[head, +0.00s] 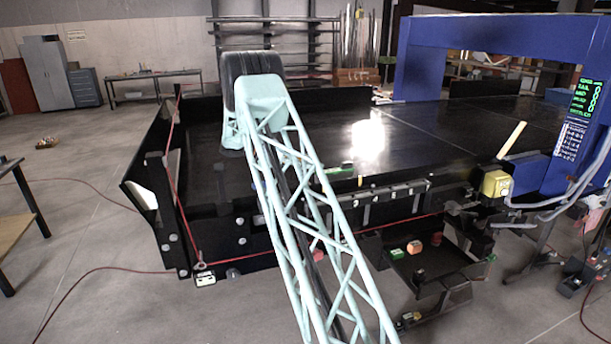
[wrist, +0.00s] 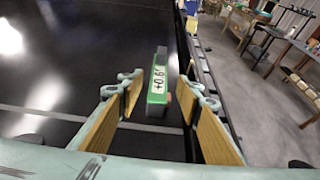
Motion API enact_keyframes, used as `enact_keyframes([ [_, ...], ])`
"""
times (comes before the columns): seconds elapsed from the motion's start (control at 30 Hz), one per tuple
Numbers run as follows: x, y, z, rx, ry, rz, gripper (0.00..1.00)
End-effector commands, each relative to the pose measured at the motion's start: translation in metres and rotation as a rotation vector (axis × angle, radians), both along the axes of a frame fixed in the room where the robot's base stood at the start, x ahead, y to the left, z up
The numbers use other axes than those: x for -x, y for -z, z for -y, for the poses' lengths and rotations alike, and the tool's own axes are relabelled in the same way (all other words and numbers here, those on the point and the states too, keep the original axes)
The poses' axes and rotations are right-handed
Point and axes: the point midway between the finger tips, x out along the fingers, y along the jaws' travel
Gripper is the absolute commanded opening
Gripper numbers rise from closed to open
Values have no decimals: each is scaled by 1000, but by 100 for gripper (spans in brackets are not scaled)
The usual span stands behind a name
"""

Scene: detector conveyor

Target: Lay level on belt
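The level appears in the wrist view as a green block (wrist: 158,98) with a white display reading about +0.6. It lies beyond and between the wood-padded fingers of my gripper (wrist: 161,88), with a visible gap on both sides. My gripper is open, and I see no contact with the level. The dark glossy belt (wrist: 90,65) fills the left of the wrist view. The belt also shows in the head view (head: 300,125). There my arm hides most of the gripper. A small green item (head: 340,169) lies near the belt's front edge; I cannot tell whether it is the level.
A blue frame (head: 480,30) spans the belt at the right, with a green-lit display (head: 587,97). A yellow box (head: 495,184) is at the belt's front edge. A lower shelf (head: 440,265) holds small blocks. Most of the belt surface is clear.

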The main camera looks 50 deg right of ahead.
Motion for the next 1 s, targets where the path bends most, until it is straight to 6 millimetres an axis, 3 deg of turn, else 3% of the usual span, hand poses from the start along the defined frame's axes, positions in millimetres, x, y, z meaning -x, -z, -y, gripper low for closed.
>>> enact_keyframes([
  [0.27,0,-5,-4,-2,1,11,33],
  [0.47,3,-21,-22,-13,11,54,33],
  [1.0,24,-91,-113,-79,62,264,33],
])
